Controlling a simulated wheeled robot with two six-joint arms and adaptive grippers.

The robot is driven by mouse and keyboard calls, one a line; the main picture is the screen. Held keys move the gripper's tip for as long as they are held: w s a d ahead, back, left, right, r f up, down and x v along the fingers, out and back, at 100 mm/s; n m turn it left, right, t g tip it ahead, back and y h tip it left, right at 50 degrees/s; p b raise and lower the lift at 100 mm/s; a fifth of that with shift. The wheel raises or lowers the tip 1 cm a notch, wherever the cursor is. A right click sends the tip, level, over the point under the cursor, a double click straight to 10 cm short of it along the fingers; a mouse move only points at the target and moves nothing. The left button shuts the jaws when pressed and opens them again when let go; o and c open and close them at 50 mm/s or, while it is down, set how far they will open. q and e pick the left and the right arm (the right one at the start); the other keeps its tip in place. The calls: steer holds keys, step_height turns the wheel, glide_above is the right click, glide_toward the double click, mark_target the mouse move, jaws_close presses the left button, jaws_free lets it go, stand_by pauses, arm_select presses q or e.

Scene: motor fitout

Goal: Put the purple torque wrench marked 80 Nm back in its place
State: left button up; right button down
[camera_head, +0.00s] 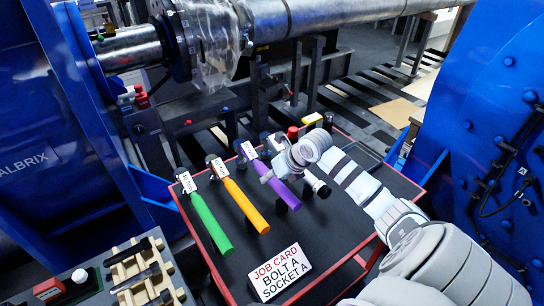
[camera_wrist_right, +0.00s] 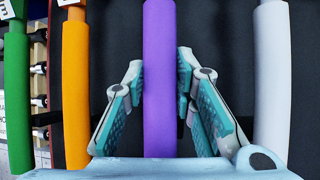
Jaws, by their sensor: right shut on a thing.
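The purple torque wrench (camera_head: 284,194) lies on the dark top of a red-edged cart, with a white tag (camera_head: 248,150) at its far end; I cannot read the tag's number. My right gripper (camera_head: 286,176) is shut on the purple handle, which runs between its fingers in the right wrist view (camera_wrist_right: 160,60). The wrench appears to lie level with its neighbours; I cannot tell if it is lifted. A green wrench (camera_head: 211,224) and an orange wrench (camera_head: 246,206) lie to its left, each with a white tag. My left gripper is not in view.
A pale grey handle (camera_wrist_right: 271,80) lies right of the purple one. A job card (camera_head: 280,272) reading "Bolt A Socket A" stands at the cart's front. A wooden rack (camera_head: 178,281) with dark tools is at lower left. Blue machine housings (camera_head: 500,110) flank the cart.

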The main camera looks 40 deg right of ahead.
steer(key=shift+f+b, duration=0.65)
steer(key=shift+f, duration=0.1)
steer(key=c, duration=1.2)
jaws_free()
steer(key=shift+c, duration=0.2)
steer(key=v, duration=0.7)
steer(key=shift+d, duration=0.1)
steer(key=shift+s+r, duration=0.25)
steer(key=shift+r, duration=0.05)
steer(key=shift+w, duration=0.15)
